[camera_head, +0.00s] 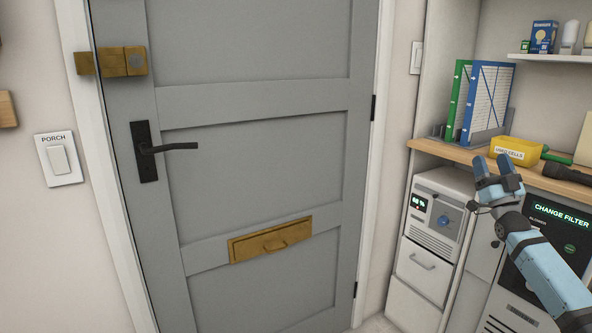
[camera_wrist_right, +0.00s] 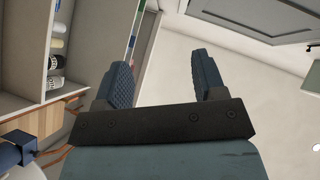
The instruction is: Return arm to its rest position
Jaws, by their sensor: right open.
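My right arm comes in from the lower right of the head view. Its gripper (camera_head: 497,170) is raised and points up, in front of the wooden shelf. In the right wrist view the two fingers of the gripper (camera_wrist_right: 160,82) stand apart with nothing between them. Whether the gripper touches the shelf edge cannot be told, but no contact shows. My left gripper is not in view.
A closed grey door (camera_head: 255,140) with a black handle (camera_head: 160,148) fills the middle. On the wooden shelf (camera_head: 430,148) stand a green and a blue binder (camera_head: 488,100), a yellow bin (camera_head: 517,150) and a dark flashlight (camera_head: 566,174).

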